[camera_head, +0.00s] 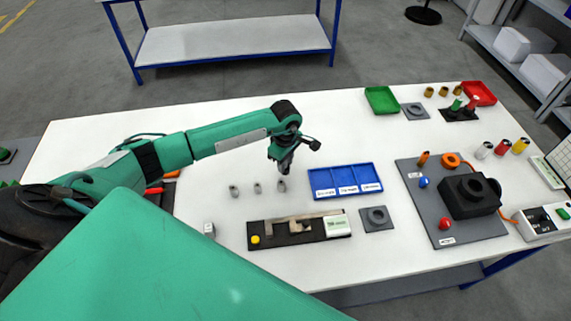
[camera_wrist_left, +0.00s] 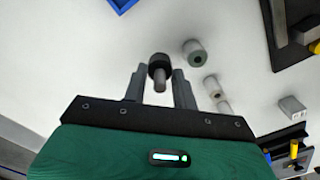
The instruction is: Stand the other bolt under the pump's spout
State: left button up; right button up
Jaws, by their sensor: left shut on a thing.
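My left gripper (camera_head: 284,168) is above the white table, over the row of small grey cylinders. In the left wrist view its fingers (camera_wrist_left: 159,80) are shut on a bolt (camera_wrist_left: 159,65) with a dark round head and a grey shank. The bolt is clear of the table. In the head view the bolt is too small to make out. I cannot tell for sure which thing is the pump or where its spout is. A black machine (camera_head: 470,195) with a round part stands on a grey board (camera_head: 440,228) at the right. My right gripper is not in view.
A black fixture (camera_head: 285,239) is in front, beside a grey ring block (camera_head: 376,218). Green (camera_head: 381,112) and red (camera_head: 479,86) trays are at the back.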

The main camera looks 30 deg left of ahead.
pick_arm(q)
jog(key=shift+f, duration=1.25)
jog(key=shift+f, duration=0.15)
jog(key=o, duration=0.7)
